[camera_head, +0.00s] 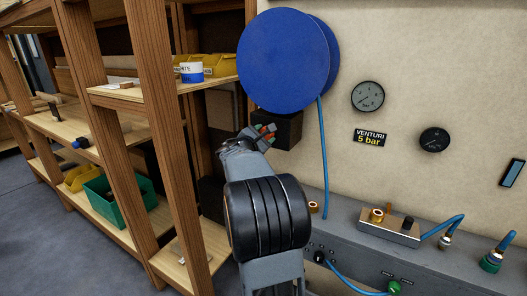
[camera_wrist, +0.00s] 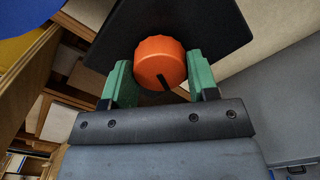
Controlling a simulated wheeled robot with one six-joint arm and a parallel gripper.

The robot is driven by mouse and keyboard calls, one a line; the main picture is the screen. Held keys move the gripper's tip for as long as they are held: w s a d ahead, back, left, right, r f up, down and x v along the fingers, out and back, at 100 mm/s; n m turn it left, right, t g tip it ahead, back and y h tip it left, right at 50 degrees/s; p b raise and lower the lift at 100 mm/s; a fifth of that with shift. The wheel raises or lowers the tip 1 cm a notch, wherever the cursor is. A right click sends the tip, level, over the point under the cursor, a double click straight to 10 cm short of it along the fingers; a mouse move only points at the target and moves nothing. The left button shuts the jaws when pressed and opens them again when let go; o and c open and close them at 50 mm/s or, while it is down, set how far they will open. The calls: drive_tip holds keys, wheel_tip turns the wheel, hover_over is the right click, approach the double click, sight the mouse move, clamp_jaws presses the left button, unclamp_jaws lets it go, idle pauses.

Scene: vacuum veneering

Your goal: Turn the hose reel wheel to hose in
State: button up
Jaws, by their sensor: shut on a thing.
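The blue hose reel (camera_head: 285,60) is mounted on the wall, with a blue hose (camera_head: 324,150) hanging straight down from it. Below the reel is a black box (camera_head: 289,131), whose dark face fills the top of the wrist view (camera_wrist: 215,25). On this box is a round orange knob (camera_wrist: 158,60) with a black mark on its front lower edge. My gripper (camera_head: 262,137) is at the box, its green fingers on either side of the knob, shut on it. In the head view my gripper mostly hides the knob.
A wooden shelf (camera_head: 155,140) with a green crate (camera_head: 110,205) and yellow bins stands close to the left of my arm. On the right are a gauge (camera_head: 368,96), a "VENTURI 5 bar" label (camera_head: 370,138) and a grey bench (camera_head: 440,262) with fittings and hoses.

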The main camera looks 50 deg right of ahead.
drive_tip(key=shift+f+m+b, duration=0.1)
drive_tip(key=shift+m+b, duration=9.2)
drive_tip(key=shift+b, duration=0.95)
drive_tip(key=shift+m, duration=0.3)
drive_tip(key=o, duration=0.9)
drive_tip(key=b+v, duration=0.1)
drive_tip(key=v, duration=1.2)
drive_tip(key=shift+a, duration=0.4)
